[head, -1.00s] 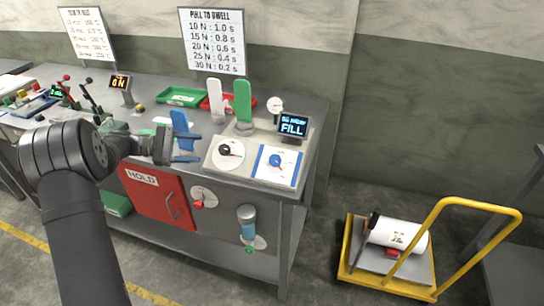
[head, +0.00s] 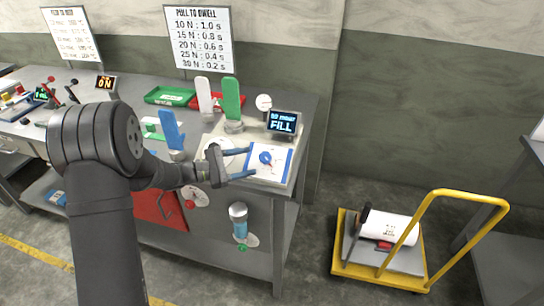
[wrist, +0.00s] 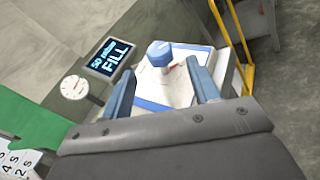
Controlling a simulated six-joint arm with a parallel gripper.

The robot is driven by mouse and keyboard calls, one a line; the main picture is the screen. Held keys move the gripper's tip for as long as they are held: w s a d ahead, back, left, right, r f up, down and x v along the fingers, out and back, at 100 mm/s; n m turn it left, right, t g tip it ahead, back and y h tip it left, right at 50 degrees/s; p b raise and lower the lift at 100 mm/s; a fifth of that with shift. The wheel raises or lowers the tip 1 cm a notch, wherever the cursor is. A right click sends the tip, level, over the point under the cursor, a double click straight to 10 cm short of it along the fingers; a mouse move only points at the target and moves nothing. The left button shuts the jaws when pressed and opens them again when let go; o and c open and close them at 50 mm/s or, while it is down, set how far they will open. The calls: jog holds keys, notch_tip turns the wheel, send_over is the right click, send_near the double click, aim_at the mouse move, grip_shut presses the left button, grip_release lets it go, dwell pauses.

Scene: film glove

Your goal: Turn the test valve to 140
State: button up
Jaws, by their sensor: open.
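A blue knob (head: 265,158) sits on a white plate with blue edges (head: 273,174), on the pale panel at the bench's right end. I take it for the test valve; its scale is too small to read. My gripper (head: 240,163) is open just left of the knob, its blue fingers pointing towards it. In the wrist view, the knob (wrist: 160,53) shows between and a little beyond the open fingertips (wrist: 160,70), apparently untouched. A display (head: 283,122) on the panel reads "50 mbar FILL"; it also shows in the wrist view (wrist: 109,57).
A round white gauge (head: 263,102) stands behind the panel. White (head: 204,95), green (head: 231,98) and blue (head: 172,130) glove forms stand left of it. My gripper partly covers a white dial (head: 229,150). A yellow cart (head: 431,245) stands on the floor at right.

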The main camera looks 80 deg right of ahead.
aim_at(272, 166)
jog(key=x, duration=0.8)
jog(key=shift+s+d, duration=0.2)
jog(key=shift+s, duration=0.15)
jog(key=c, duration=1)
jog(key=shift+o, duration=0.2)
jog(key=shift+r+y, duration=0.1)
jog(key=shift+y, duration=0.2)
